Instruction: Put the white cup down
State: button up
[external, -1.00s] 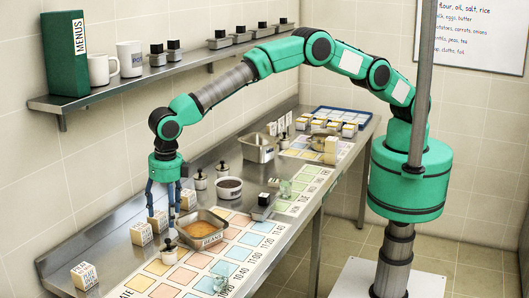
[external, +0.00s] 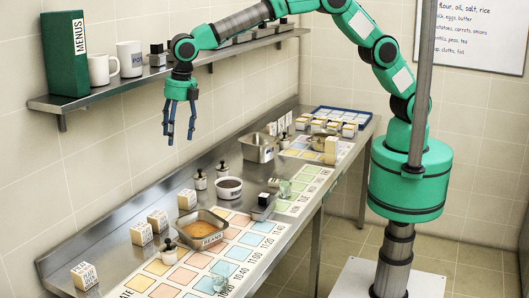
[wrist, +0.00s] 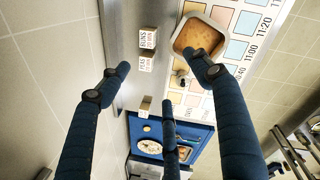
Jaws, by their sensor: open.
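I cannot tell which one the task means. My gripper (external: 179,138) is open and empty, pointing down in the air above the counter, right of the cups and with its fingertips lower than the shelf. In the wrist view my spread fingers (wrist: 165,85) have nothing between them. No cup shows there.
The shelf (external: 95,95) also carries the green menus box (external: 66,55) and dark-topped jars. On the counter below are lettered blocks (external: 141,234), a metal tray of orange-brown food (external: 203,228), a dark-filled bowl (external: 229,188) and a coloured time chart (external: 240,252).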

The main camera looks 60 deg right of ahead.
jog(key=d+r+m, duration=0.3)
jog(key=d+r, duration=0.3)
jog(key=d, duration=0.3)
jog(key=d+r+m, duration=0.3)
jog(key=d+r, duration=0.4)
jog(key=d, duration=0.3)
jog(key=s+d+r+m+t, duration=0.1)
jog(key=s+d+r+m, duration=0.3)
jog(key=d, duration=0.5)
jog(key=s+d+r+m+t, duration=0.1)
jog(key=s+d+r+m, duration=0.25)
jog(key=d, duration=0.65)
jog(key=s+d+f+m+t, duration=0.1)
jog(key=s+d+f+m, duration=0.1)
jog(key=s+d+m, duration=0.5)
jog(key=s+d+f+m+t, duration=0.1)
jog(key=s+d+m, duration=0.6)
jog(key=s+d, duration=1)
jog(key=s+f, duration=0.1)
jog(key=s, duration=0.4)
jog(key=shift+h, duration=0.4)
notch_tip(320, 180, down, 9)
jog(key=b, duration=0.9)
jog(key=shift+f, duration=0.15)
